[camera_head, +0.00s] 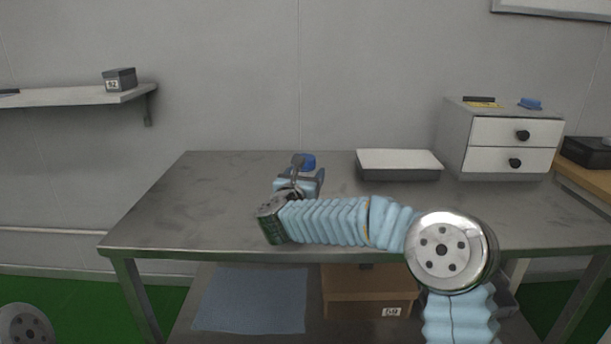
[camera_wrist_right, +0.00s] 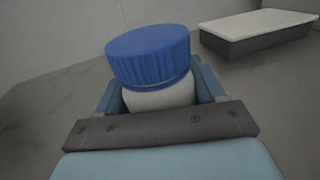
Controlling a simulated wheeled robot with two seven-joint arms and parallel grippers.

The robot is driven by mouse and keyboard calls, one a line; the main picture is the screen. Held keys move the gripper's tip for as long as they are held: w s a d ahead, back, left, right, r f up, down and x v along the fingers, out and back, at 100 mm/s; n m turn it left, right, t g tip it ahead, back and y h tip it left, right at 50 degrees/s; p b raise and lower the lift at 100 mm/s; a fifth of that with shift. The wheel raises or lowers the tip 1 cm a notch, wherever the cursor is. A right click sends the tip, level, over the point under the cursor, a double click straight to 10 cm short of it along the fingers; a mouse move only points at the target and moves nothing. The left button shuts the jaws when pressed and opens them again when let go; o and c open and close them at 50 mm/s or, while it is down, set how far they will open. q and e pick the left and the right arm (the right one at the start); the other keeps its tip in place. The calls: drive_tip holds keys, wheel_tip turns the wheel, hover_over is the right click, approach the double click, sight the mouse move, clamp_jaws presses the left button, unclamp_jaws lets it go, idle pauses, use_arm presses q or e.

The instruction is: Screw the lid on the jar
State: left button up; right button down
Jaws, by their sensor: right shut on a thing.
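A white jar (camera_wrist_right: 160,97) with a ribbed blue lid (camera_wrist_right: 150,55) on its top shows in the right wrist view. The lid looks slightly tilted in that view, and a narrow rim shows below it. My right gripper (camera_wrist_right: 162,90) is shut on the jar, with one blue-grey finger on each side below the lid. In the head view the blue lid (camera_head: 308,161) shows just beyond my right gripper (camera_head: 311,174), over the middle of the table. The jar's base is hidden. My left gripper is out of view.
The grey metal table (camera_head: 220,190) is clear on its left. A dark tray with a white top (camera_head: 398,160) lies right of the gripper. A two-drawer cabinet (camera_head: 500,140) stands at the back right. A box (camera_head: 365,292) sits on the lower shelf.

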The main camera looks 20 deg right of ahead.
drive_tip(key=shift+f+b, duration=0.2)
drive_tip(key=shift+b, duration=0.1)
drive_tip(key=shift+c, duration=0.6)
unclamp_jaws()
drive_tip(key=shift+r, duration=0.15)
drive_tip(key=shift+s+p, duration=0.1)
drive_tip(key=shift+p, duration=0.25)
drive_tip(key=b+v, duration=0.2)
drive_tip(key=v, duration=0.9)
drive_tip(key=shift+b, duration=0.35)
drive_tip(key=shift+s+a, duration=0.3)
drive_tip(key=shift+s, duration=0.1)
